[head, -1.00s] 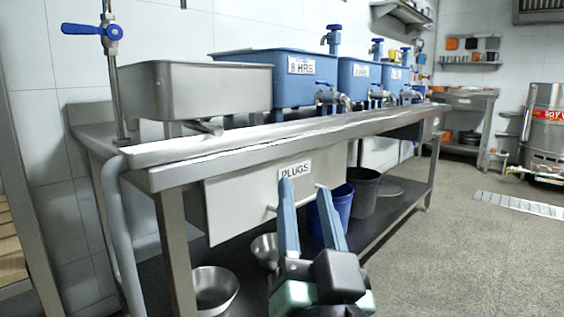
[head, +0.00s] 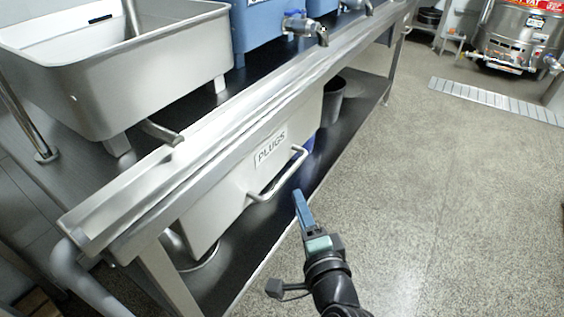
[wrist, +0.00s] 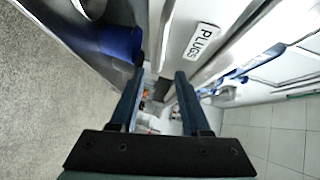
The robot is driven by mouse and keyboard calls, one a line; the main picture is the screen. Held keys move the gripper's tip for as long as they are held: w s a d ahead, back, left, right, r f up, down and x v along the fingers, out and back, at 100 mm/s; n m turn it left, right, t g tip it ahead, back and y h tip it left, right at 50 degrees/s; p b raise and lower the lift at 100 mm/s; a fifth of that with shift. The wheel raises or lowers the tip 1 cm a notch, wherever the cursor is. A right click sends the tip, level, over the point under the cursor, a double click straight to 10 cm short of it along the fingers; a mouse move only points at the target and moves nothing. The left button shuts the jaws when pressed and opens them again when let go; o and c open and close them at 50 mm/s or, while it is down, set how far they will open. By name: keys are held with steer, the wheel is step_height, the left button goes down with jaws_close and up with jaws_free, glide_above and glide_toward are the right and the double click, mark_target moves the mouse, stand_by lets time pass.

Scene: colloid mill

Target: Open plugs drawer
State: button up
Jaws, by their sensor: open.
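The plugs drawer (head: 225,196) is a pale metal front under the steel bench, with a white PLUGS label (head: 270,149). It looks shut, flush beneath the bench edge. Its bar handle (head: 280,174) sticks out below the label. In the wrist view the label (wrist: 202,41) is right of the fingers, and a pale bar-like strip runs in line with their gap. My gripper (head: 299,194) is open and empty, in front of the drawer and just below the handle's right end in the head view. It also shows in the wrist view (wrist: 160,74). Whether the handle lies between the fingers is unclear.
The steel bench edge (head: 190,150) overhangs the drawer. A steel basin (head: 120,75) and a blue tub (head: 265,35) with a tap stand on top. A dark lower shelf holds a grey bucket (head: 332,102). The speckled floor (head: 450,200) to the right is clear.

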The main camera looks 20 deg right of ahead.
mark_target(288, 172)
steer(key=w+b, duration=0.1)
steer(key=w, duration=0.3)
steer(key=w+d+f+b, duration=0.1)
steer(key=w, duration=0.2)
steer(key=w+b, duration=0.1)
steer(key=w, duration=0.3)
steer(key=shift+w+d+f+b, duration=0.25)
steer(key=shift+w+f+b, duration=0.05)
jaws_close()
stand_by(1.0)
